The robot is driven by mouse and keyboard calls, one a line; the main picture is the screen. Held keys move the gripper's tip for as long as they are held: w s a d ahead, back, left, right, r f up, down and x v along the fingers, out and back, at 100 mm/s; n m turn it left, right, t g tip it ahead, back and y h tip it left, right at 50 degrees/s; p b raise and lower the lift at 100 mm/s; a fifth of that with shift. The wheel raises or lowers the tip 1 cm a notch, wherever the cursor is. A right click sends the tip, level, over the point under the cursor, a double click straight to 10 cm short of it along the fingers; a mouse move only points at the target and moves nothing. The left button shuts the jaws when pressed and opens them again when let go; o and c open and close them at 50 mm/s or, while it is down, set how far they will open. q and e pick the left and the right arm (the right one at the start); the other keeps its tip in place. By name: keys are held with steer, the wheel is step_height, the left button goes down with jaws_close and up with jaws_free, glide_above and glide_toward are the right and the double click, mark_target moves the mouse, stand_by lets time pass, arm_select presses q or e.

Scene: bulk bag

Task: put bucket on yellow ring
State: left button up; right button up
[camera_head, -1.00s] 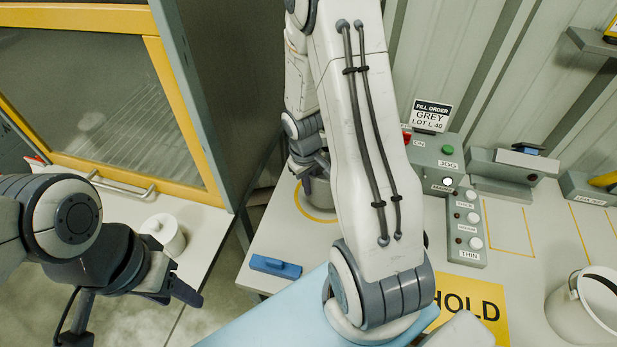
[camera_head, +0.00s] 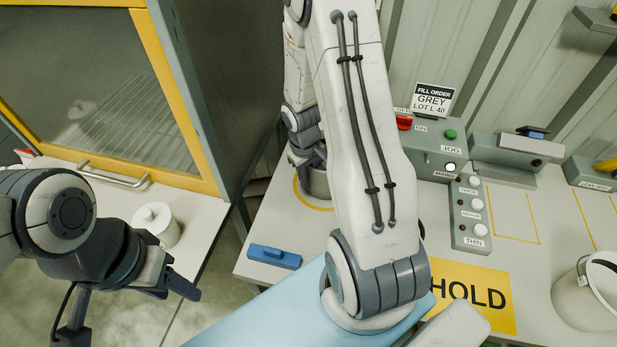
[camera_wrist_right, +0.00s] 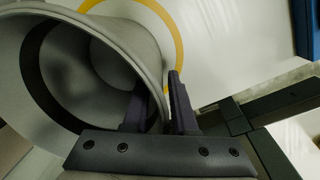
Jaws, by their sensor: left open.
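The grey bucket (camera_head: 316,184) stands in or just above the yellow ring (camera_head: 301,197) on the left part of the bench, partly hidden by my right arm. In the right wrist view the bucket (camera_wrist_right: 140,45) fills the left side, its open mouth towards the camera. The ring (camera_wrist_right: 181,50) shows as an arc beyond it. My right gripper (camera_wrist_right: 162,100) has one finger inside and one outside the bucket wall, close on the rim. Whether the base touches the bench is hidden. My left gripper (camera_head: 178,288) is open and empty at the lower left.
A white lidded container (camera_head: 157,226) stands on the left counter. A blue block (camera_head: 274,257) lies near the bench's front edge. A control box (camera_head: 440,150) stands right of my arm, a yellow HOLD sign (camera_head: 490,310) below it. A pale bucket (camera_head: 580,305) is at far right.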

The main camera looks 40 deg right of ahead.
steer(key=shift+r, duration=0.1)
steer(key=shift+r+p, duration=0.3)
steer(key=shift+p, duration=0.05)
step_height(320, 180, up, 12)
steer(key=a, duration=0.1)
steer(key=s+a+r+n+y, duration=0.1)
steer(key=s+a+r+n, duration=0.15)
steer(key=a, duration=0.55)
steer(key=s+a+r+n, duration=0.1)
steer(key=s+a+r, duration=0.15)
steer(key=a, duration=0.65)
steer(key=s+a+r+n, duration=0.1)
steer(key=s+a, duration=0.3)
steer(key=s, duration=0.2)
steer(key=s+a+r+n+y, duration=0.1)
steer(key=s+a+n, duration=0.1)
steer(key=s+a, duration=0.2)
steer(key=s, duration=0.2)
steer(key=shift+s, duration=0.3)
